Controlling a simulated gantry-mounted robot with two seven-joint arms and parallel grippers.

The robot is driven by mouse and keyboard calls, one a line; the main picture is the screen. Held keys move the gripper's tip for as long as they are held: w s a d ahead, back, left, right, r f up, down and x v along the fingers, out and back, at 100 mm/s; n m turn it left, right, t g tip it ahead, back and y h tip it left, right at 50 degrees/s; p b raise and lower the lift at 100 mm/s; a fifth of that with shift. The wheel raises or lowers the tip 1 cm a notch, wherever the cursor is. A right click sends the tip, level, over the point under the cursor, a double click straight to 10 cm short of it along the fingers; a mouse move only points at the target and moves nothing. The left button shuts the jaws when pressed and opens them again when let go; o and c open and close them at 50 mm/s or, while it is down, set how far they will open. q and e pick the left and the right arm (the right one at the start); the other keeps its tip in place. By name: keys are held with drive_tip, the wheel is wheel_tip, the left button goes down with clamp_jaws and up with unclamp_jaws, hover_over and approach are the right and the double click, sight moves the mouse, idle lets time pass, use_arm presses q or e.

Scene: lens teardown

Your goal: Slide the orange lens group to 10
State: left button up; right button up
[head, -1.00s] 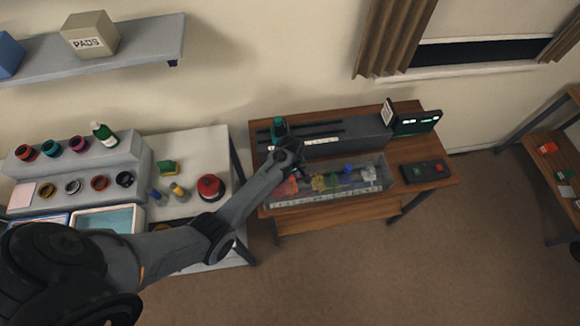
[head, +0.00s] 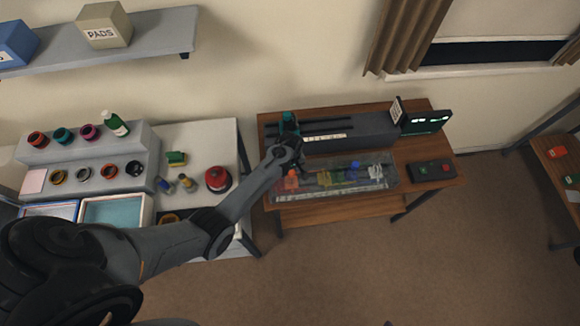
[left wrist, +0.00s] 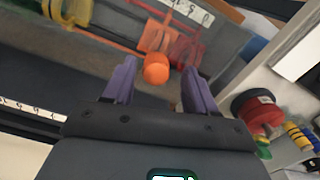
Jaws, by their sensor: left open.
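The orange lens group (head: 291,180) is at the left end of a clear-walled rail unit (head: 380,184) on the wooden table. In the left wrist view its round orange knob (left wrist: 156,69) sits ahead of and between the purple fingers, with an orange frame behind it. My left gripper (left wrist: 158,82) is open, with nothing visibly clamped. In the head view my left gripper (head: 288,158) is over the unit's left end, its fingers hard to make out. Scale digits (left wrist: 190,10) show in the wrist view, but I cannot read the group's position. My right gripper is not in view.
Yellow (head: 337,177) and blue (head: 352,168) parts are further right in the unit. A long dark grey housing (head: 365,131) stands behind it. A control box (head: 431,170) is to the right. A red round object (head: 217,179) is on the left bench.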

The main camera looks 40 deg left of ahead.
use_arm(q)
wheel_tip(320, 180, up, 11)
drive_tip(key=shift+f, duration=0.15)
idle(0.4)
